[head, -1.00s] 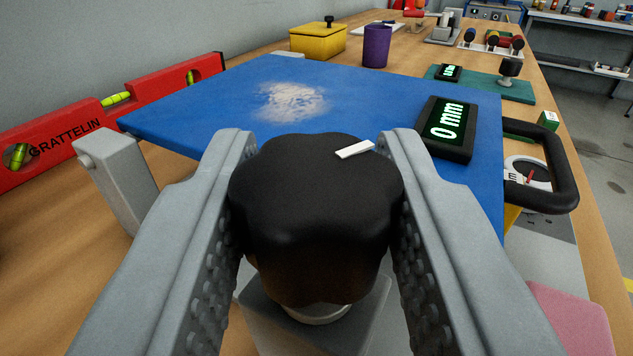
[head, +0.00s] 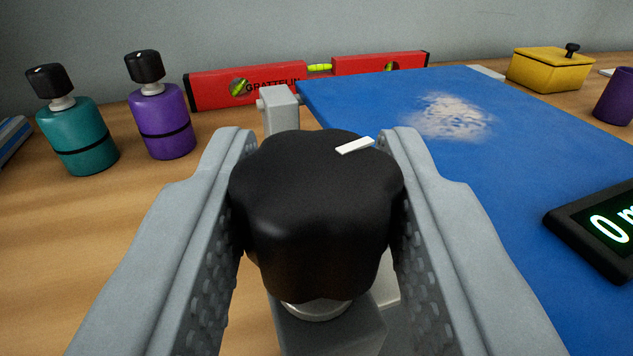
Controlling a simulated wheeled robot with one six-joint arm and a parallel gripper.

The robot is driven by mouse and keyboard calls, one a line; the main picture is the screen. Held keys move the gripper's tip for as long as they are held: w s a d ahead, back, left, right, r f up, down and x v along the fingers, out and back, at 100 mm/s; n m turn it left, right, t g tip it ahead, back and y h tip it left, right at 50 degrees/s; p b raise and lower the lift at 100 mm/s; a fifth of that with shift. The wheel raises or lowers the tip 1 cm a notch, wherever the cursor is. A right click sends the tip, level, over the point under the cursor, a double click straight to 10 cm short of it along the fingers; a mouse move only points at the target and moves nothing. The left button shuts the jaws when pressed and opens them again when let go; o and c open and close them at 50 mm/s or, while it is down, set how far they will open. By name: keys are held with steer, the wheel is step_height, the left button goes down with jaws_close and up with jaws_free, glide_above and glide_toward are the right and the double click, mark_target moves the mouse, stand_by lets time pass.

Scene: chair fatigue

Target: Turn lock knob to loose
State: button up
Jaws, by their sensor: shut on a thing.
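The lock knob (head: 315,215) is black, lobed and large in the middle of the head view. A white pointer mark (head: 355,146) lies on its top, toward the right finger. My gripper (head: 318,150) is shut on the knob, one grey finger against each side. Below the knob a pale collar (head: 317,309) sits on a grey block (head: 330,335). The fingers hide the knob's sides. No loose or locked label shows.
A blue board (head: 390,110) with a pale dusty patch lies behind and right. A black display (head: 600,228) rests on it. A red level (head: 250,85) stands behind. Teal (head: 78,140) and purple (head: 163,125) knob-topped containers stand left. A yellow box (head: 548,72) is far right.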

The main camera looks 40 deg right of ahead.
steer(key=shift+r+n+t+y, duration=0.1)
steer(key=shift+n+t+y, duration=0.8)
steer(key=shift+n+y, duration=0.65)
steer(key=shift+m+y, duration=0.25)
steer(key=o, duration=1)
steer(key=shift+c, duration=0.2)
steer(key=shift+a, duration=0.1)
